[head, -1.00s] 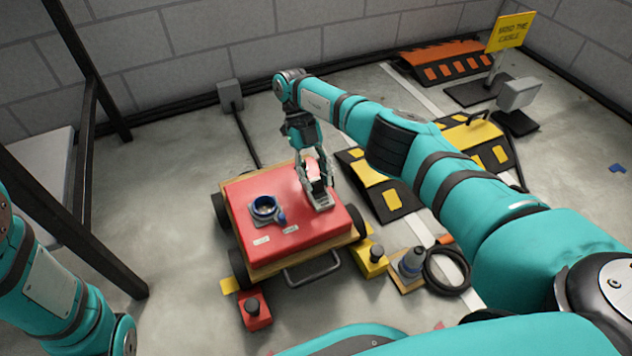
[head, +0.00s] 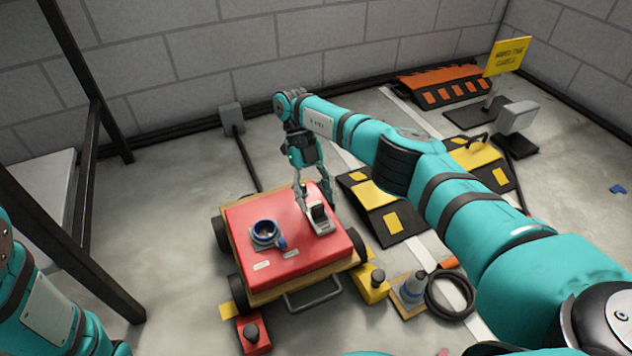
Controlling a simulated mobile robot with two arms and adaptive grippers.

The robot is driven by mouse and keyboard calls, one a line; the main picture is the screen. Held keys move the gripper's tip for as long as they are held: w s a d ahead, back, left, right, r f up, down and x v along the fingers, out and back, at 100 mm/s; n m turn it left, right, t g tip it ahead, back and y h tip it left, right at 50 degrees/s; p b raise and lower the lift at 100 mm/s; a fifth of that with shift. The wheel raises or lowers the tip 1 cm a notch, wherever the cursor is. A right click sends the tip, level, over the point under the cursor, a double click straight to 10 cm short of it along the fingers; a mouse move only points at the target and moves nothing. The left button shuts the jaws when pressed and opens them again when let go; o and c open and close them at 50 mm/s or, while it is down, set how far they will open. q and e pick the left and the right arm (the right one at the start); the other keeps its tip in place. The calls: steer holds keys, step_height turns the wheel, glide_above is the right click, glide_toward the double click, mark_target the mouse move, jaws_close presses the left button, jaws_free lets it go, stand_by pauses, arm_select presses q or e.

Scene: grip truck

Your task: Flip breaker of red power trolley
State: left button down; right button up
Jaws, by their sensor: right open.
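The red power trolley (head: 300,250) stands on the floor in the middle of the head view, with a wooden base, black wheels and a grey front handle. A blue round socket (head: 266,233) with a flap sits on its top at the left. The breaker (head: 319,217), a pale housing with a dark part, sits on the top toward the back right. My right gripper (head: 317,208) points down at the breaker with its fingers apart, one on either side of it. Whether the fingers touch it is unclear. My left arm shows at the lower left, but its gripper is out of view.
A yellow block (head: 370,283) and a red block (head: 253,335) with dark knobs lie by the wheels. Cable ramps (head: 385,208) lie behind. A black frame (head: 85,180) stands left.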

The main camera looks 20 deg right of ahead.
step_height(320, 180, up, 8)
steer(key=shift+r, duration=0.25)
